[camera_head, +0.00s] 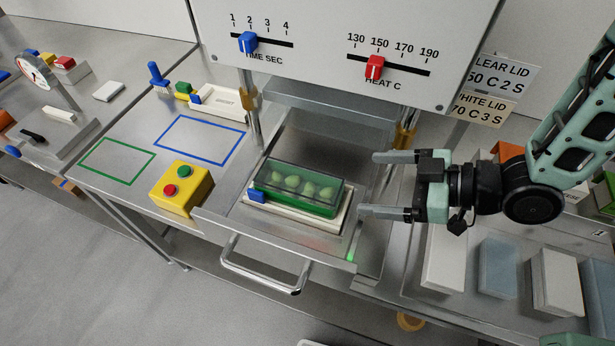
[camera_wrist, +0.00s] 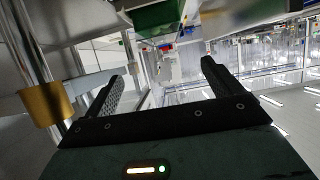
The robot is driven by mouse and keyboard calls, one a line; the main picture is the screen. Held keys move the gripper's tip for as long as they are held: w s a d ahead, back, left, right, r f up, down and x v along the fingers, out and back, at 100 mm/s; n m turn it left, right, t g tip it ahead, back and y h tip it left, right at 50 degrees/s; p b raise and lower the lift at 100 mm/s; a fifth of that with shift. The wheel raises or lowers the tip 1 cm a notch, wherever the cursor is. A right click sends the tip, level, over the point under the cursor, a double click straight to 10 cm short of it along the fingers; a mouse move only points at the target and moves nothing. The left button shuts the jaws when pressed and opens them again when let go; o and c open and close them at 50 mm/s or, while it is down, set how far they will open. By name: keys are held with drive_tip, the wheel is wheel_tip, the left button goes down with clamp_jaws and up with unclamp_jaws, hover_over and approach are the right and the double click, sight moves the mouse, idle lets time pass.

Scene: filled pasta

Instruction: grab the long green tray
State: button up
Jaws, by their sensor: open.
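The long green tray (camera_head: 305,206) sits in a pale holder (camera_head: 286,216) on the metal drawer of the machine. Several pale green filled pieces lie in it under a clear cover (camera_head: 300,180). A blue block (camera_head: 258,195) is at its left end. My gripper (camera_head: 382,184) is open and empty, to the right of the tray and apart from it, with its fingers pointing left. In the wrist view, both fingers of my gripper (camera_wrist: 165,75) are spread with nothing between them. A green surface (camera_wrist: 160,17) shows at the top there, probably the tray.
The machine's panel (camera_head: 340,40) hangs above the drawer, between metal posts with brass collars (camera_head: 249,97). A drawer handle (camera_head: 262,280) sticks out in front. A yellow button box (camera_head: 181,188) stands left. Blue (camera_head: 200,118) and green (camera_head: 117,140) outlines on the table are empty.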

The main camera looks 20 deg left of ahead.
drive_tip(key=p, duration=0.3)
approach(303, 181)
drive_tip(key=x, duration=0.4)
drive_tip(key=shift+w+a+r, duration=0.1)
drive_tip(key=shift+w+a, duration=0.05)
drive_tip(key=shift+w, duration=0.1)
drive_tip(key=p+x, duration=0.2)
drive_tip(key=x, duration=0.1)
drive_tip(key=p+x, duration=0.1)
drive_tip(key=shift+s+a, duration=0.25)
drive_tip(key=shift+a, duration=0.1)
drive_tip(key=shift+a+f, duration=0.15)
drive_tip(key=shift+f, duration=0.15)
drive_tip(key=c, duration=1.3)
drive_tip(key=shift+r, duration=0.1)
